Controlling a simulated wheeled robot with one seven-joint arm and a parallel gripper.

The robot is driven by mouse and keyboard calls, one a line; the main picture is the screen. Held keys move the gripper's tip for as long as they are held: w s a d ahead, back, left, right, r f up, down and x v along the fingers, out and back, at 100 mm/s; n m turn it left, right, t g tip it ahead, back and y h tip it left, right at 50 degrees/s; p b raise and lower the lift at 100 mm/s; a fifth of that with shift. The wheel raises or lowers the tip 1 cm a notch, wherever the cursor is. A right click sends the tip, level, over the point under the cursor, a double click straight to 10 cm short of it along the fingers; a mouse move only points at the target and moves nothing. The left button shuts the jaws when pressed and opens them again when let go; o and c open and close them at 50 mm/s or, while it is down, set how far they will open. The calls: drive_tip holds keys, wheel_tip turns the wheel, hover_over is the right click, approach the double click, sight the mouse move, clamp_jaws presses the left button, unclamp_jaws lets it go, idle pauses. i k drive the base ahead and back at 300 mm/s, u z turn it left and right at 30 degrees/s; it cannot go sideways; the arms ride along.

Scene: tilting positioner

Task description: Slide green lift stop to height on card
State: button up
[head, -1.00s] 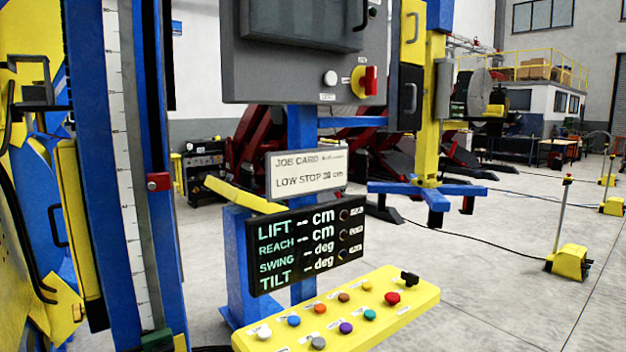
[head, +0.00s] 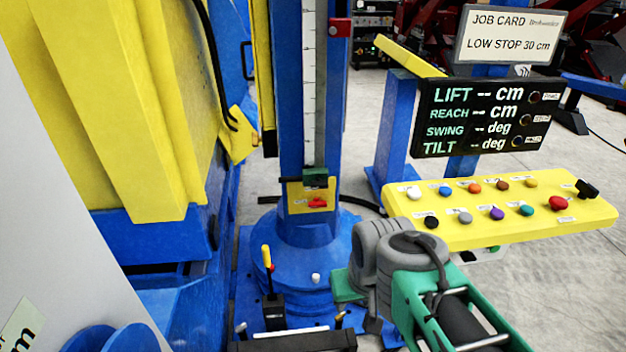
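The job card (head: 510,33) at upper right reads "LOW STOP 30 cm". The green lift stop (head: 315,178) is a small dark green block low on the blue column (head: 291,90), at the bottom of the white scale strip (head: 308,75). A red stop (head: 340,27) sits much higher on the same column. My arm, with grey joints and green links, reaches in from the lower right, in front of the column base. I cannot make out my gripper's fingers; no part of my arm touches the green stop in view.
A yellow button panel (head: 405,232) stands right of the column, close to my arm. The display (head: 432,138) above it shows dashes for lift, reach, swing and tilt. A yellow-handled lever (head: 267,258) stands at the base.

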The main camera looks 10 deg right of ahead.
sight(309, 174)
drive_tip(key=k, duration=0.4)
drive_tip(key=u, duration=0.45)
drive_tip(key=i, duration=1.4)
drive_tip(key=z, duration=0.5)
